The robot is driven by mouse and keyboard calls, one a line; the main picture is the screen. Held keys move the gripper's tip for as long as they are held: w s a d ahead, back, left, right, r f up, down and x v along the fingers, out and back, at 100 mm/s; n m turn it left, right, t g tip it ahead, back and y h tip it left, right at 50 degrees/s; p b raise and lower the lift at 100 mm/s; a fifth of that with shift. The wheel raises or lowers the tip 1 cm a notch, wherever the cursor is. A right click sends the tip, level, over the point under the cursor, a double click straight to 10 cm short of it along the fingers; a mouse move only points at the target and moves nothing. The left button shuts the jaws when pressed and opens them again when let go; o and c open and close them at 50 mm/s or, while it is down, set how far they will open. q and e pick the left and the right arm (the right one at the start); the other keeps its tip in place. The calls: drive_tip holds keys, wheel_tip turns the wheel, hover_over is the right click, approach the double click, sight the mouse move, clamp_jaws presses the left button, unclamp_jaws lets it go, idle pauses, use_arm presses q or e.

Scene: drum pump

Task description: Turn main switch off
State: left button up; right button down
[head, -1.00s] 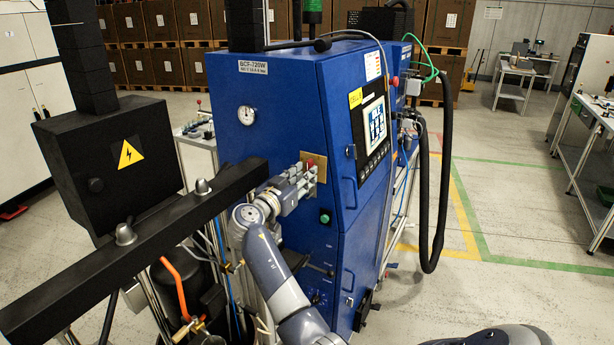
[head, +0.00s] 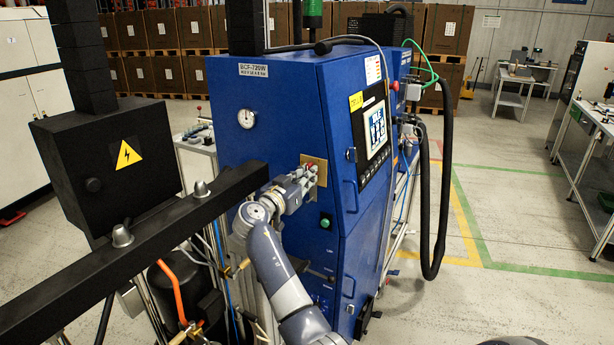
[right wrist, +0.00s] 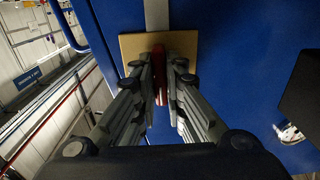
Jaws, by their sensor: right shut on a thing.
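The main switch is a red handle (head: 311,167) on a yellow square plate (head: 320,162) on the front of the blue machine cabinet (head: 275,110). My right gripper (head: 308,178) is at the plate, its fingers around the handle. In the right wrist view, the two fingers of the gripper (right wrist: 166,75) stand on either side of the upright red handle (right wrist: 173,95), in front of the plate (right wrist: 185,45). The gripper is shut on the handle, which the fingers partly hide in the head view. My left gripper is not in view.
A black beam (head: 140,245) and a black box with a yellow warning sign (head: 90,160) stand at the left. A green button (head: 325,221) sits below the switch. A black hose (head: 445,190) hangs at the cabinet's right. The floor to the right (head: 540,220) is free.

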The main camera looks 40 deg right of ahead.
drive_tip(key=n+p, duration=0.1)
drive_tip(key=n, duration=0.1)
drive_tip(key=shift+r+n+p, duration=0.1)
drive_tip(key=shift+n+p, duration=0.25)
drive_tip(key=shift+n, duration=0.65)
drive_tip(key=shift+p, duration=0.35)
drive_tip(key=shift+n+p, duration=0.9)
drive_tip(key=shift+n, duration=0.3)
drive_tip(key=shift+n+p, duration=0.4)
drive_tip(key=shift+n, duration=0.3)
drive_tip(key=shift+f, duration=0.2)
